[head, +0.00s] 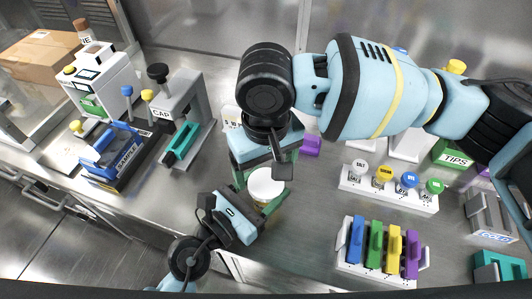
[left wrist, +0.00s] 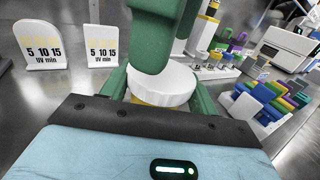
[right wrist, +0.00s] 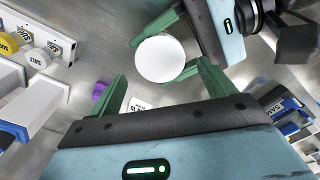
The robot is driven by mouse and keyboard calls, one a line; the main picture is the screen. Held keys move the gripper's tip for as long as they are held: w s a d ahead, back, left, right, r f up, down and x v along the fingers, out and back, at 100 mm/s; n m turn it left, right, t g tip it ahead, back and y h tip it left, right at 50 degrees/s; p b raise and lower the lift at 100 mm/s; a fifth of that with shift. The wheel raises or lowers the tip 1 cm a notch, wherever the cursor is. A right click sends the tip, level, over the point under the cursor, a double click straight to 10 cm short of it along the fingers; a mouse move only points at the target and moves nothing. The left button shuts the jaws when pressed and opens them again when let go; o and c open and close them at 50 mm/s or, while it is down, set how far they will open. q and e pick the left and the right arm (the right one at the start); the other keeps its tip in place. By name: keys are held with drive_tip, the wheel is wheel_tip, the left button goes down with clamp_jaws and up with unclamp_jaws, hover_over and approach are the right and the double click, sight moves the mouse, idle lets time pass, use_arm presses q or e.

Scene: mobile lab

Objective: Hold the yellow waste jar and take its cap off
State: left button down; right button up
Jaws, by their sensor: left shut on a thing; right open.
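The yellow waste jar (head: 268,208) stands upright on the bench, mostly hidden by grippers; its yellow side shows in the left wrist view (left wrist: 150,99). Its round white cap (head: 265,185) sits on top and also shows in the right wrist view (right wrist: 160,59). My left gripper (head: 258,203) is shut on the jar, with green fingers on both sides below the cap. My right gripper (head: 262,168) is open above and behind the jar. In the right wrist view its fingers (right wrist: 163,82) are apart and the cap appears beyond them, not clearly between them.
A rack of capped bottles (head: 388,196) and a rack of coloured blocks (head: 380,272) stand to the right. A purple block (head: 311,146) lies behind the jar. A cap stand (head: 180,110) and a blue rack (head: 112,158) stand to the left. White UV signs (left wrist: 108,46) are close by.

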sight(266, 182)
drive_tip(key=shift+f, duration=1.95)
drive_tip(key=c, duration=1)
drive_tip(key=shift+o, duration=0.2)
drive_tip(key=n, duration=0.4)
drive_tip(key=o, duration=1.1)
drive_tip(key=shift+c, duration=0.2)
